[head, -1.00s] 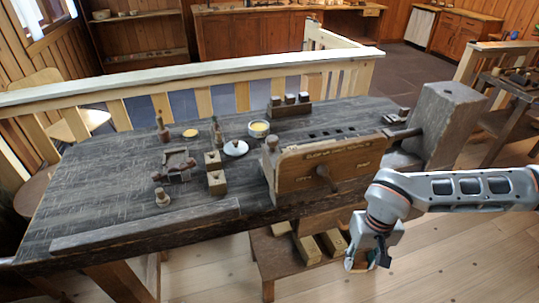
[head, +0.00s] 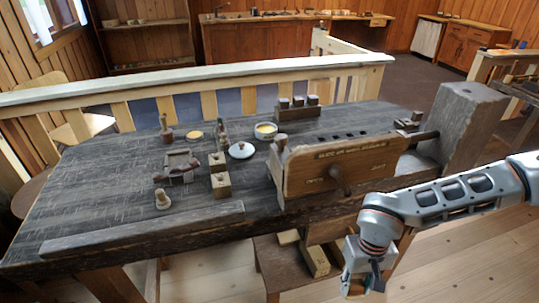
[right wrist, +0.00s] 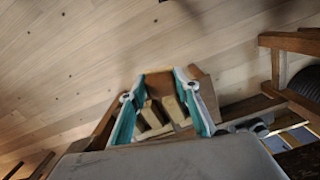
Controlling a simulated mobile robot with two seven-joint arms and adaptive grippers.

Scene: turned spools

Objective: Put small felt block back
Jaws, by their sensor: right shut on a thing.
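My right gripper (head: 360,284) hangs in front of the workbench, below its top and beside the low stool. In the right wrist view its two teal-lined fingers (right wrist: 160,92) are closed on a small brown block (right wrist: 158,84) between their tips. I take this to be the small felt block, though its material is not clear. A wooden stand with several small blocks (head: 297,112) is at the back of the bench. My left gripper is not in view.
The dark workbench (head: 110,200) carries a wooden vise (head: 335,165), a bowl (head: 264,131), a white lid (head: 241,150), drilled wooden blocks (head: 220,184) and turned pieces. Pale wood blocks (head: 315,260) lie on the low stool (head: 270,265). Floor to the right is clear.

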